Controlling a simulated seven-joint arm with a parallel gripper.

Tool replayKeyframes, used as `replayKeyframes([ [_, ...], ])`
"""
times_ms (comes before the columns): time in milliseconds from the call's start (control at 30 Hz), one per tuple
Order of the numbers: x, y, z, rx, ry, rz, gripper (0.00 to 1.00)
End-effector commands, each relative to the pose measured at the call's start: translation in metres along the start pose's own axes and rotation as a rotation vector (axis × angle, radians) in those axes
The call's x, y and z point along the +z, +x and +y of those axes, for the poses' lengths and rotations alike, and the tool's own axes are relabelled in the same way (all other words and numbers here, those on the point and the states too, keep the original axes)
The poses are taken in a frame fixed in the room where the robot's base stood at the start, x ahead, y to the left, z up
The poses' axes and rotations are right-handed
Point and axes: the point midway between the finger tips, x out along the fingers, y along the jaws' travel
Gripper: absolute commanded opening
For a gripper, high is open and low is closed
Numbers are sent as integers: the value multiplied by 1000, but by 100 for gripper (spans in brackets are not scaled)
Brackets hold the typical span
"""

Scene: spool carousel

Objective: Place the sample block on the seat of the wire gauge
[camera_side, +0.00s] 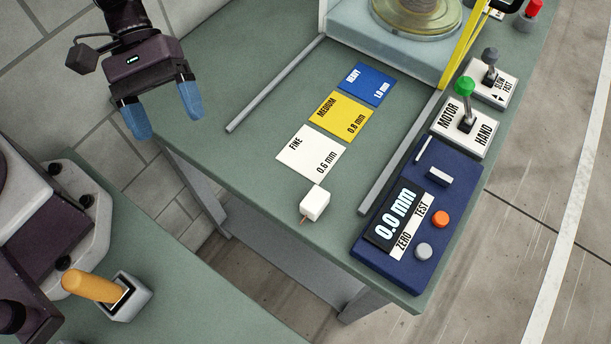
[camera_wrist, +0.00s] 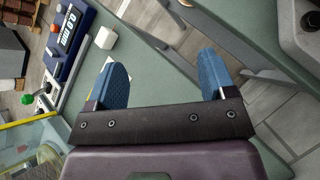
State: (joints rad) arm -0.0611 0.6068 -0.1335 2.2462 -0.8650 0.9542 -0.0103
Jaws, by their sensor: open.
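The sample block is a small white cube (camera_side: 315,203) with a short copper-coloured stub at its lower side. It sits on the green table near the front edge, below the white FINE card. It also shows in the wrist view (camera_wrist: 105,38). The wire gauge (camera_side: 384,262) is a dark blue box to the block's right, and it also shows in the wrist view (camera_wrist: 58,71). Its display reads 0.0 mm. A small pale piece (camera_side: 439,177) stands on its upper part; I cannot tell whether this is the seat. My gripper (camera_side: 167,125) is open and empty, up and left of the block, above the table's left edge.
FINE (camera_side: 309,150), MEDIUM (camera_side: 341,116) and HEAVY (camera_side: 365,84) cards lie between two grey rails. A MOTOR/HAND lever with a green knob (camera_side: 464,86) stands beyond the gauge. A holder with an orange handle (camera_side: 92,288) is at lower left. The table around the block is clear.

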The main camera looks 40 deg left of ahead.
Motion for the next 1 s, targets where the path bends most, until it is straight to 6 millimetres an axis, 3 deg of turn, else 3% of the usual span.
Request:
replayKeyframes([
  [33, -7, 16, 3, 41, -82, -57, 77],
  [200, -32, 59, 22, 217, -360, -193, 77],
  [300, -47, 73, 37, 325, -500, -237, 77],
  [400, -58, 71, 53, 417, -570, -241, 77],
  [567, -64, 67, 68, 490, -613, -238, 77],
  [1000, -59, 125, 104, 492, -616, -240, 77],
])
